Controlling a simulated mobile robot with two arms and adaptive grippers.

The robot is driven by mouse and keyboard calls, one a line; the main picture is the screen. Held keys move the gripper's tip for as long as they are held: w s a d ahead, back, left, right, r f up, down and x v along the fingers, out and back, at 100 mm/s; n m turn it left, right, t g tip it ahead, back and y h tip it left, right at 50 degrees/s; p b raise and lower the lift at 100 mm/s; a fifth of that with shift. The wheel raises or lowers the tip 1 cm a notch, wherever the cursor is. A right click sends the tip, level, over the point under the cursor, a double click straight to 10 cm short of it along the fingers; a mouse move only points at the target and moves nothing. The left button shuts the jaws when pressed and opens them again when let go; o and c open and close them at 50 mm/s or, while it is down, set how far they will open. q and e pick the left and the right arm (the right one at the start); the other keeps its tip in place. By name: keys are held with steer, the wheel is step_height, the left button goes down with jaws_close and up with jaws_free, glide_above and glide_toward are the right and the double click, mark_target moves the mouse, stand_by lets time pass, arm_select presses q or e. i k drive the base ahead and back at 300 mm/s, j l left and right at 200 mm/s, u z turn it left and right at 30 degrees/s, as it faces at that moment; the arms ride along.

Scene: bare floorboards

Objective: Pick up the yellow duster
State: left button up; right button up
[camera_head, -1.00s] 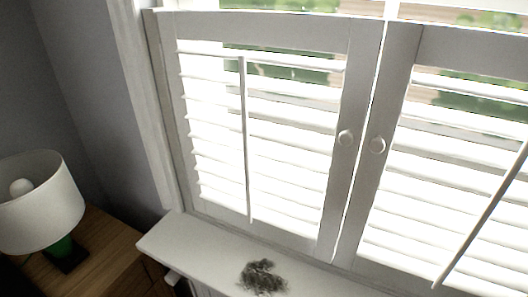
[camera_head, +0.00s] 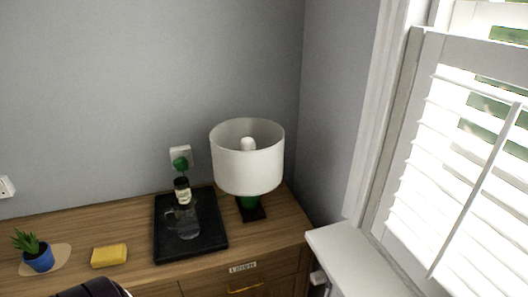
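A yellow duster (camera_head: 109,256), a small block shape, lies on the wooden cabinet top (camera_head: 290,228) at the lower left of the head view. It sits between a potted plant and a black tray, apart from both. Neither of my grippers shows in this view.
A blue pot with a green plant (camera_head: 38,254) stands left of the duster. The black tray (camera_head: 205,250) holds a glass mug (camera_head: 187,222) and a dark bottle (camera_head: 182,190). A white-shaded lamp (camera_head: 247,157) stands at right. A dark rounded object (camera_head: 90,290) shows at the bottom edge.

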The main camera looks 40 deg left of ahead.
mark_target(114, 254)
steer(key=u, duration=2.6)
steer(key=z, duration=2.25)
steer(key=u, duration=2.2)
steer(key=i+j+z, duration=0.1)
steer(key=i+j, duration=0.05)
